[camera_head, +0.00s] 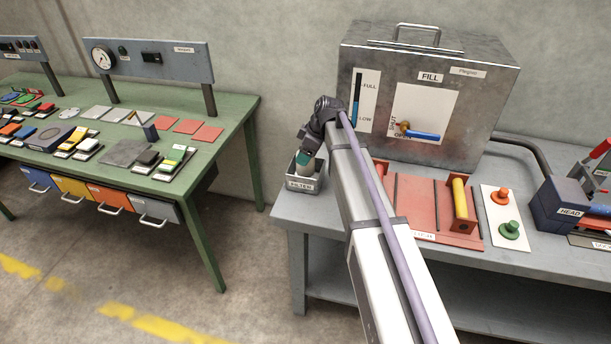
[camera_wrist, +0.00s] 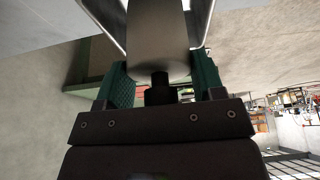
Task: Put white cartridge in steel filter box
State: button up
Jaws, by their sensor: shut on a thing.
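The white cartridge shows in the wrist view (camera_wrist: 157,40) as a pale cylinder with a black stem. My gripper (camera_wrist: 161,88) has teal finger pads on either side of the stem and is shut on it. In the head view my gripper (camera_head: 306,158) points down over the steel filter box (camera_head: 317,184), a small open box labelled FILTER at the left end of the grey bench. The cartridge's pale body (camera_head: 303,170) shows below the fingers, at least partly within the box opening. Its lower end is hidden. The box's bright rim edges (camera_wrist: 100,25) flank the cartridge in the wrist view.
A large steel tank (camera_head: 470,110) with a blue-handled valve stands at the back. A red stand with a yellow roller (camera_head: 460,200) and a white plate with knobs (camera_head: 497,207) lie right of my arm. A green bench (camera_head: 235,115) stands left, across a floor gap.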

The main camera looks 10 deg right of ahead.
jog(key=shift+f, duration=0.1)
notch_tip(320, 180, down, 4)
jog(key=b, duration=0.3)
jog(key=shift+b, duration=0.4)
jog(key=shift+r+p, duration=0.3)
jog(key=shift+f, duration=0.25)
jog(key=o, duration=0.7)
jog(key=shift+r, duration=0.1)
jog(key=p+v, duration=1.1)
jog(key=v, duration=0.1)
jog(key=s+a+m+g+h, duration=0.2)
jog(key=s+m, duration=1)
jog(key=s, duration=1.5)
jog(key=shift+s+a+f+m+h, duration=0.3)
jog(key=shift+a+f+h, duration=0.2)
jog(key=shift+a+h, duration=0.55)
